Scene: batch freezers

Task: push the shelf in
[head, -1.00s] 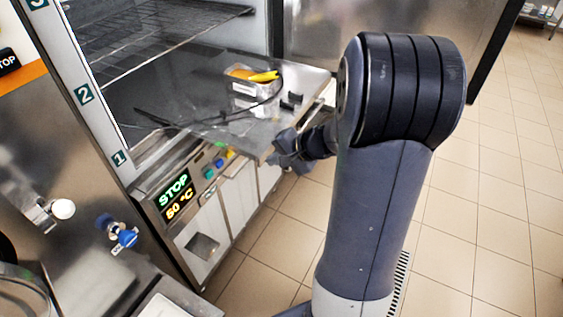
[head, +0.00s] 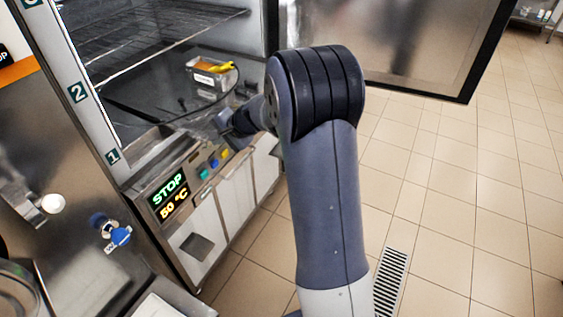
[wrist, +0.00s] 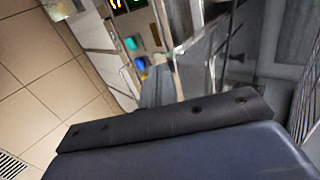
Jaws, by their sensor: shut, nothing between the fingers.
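The shelf (head: 158,82) is a glossy grey metal sheet low in the open freezer cabinet, below the wire racks. It carries a metal tub (head: 210,80) with orange and yellow contents. My gripper (head: 222,122) is shut and empty at the shelf's front edge, above the control panel. It appears to press on that edge, but the exact contact is hard to see. My arm hides the shelf's right end. In the wrist view my gripper's dark body fills the bottom, with shiny metal close ahead.
The control panel (head: 172,195) reads STOP and 50 °C, with coloured buttons beside it, just below my gripper. An open door (head: 400,45) stands at the back right. A wire rack (head: 150,35) is above the shelf.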

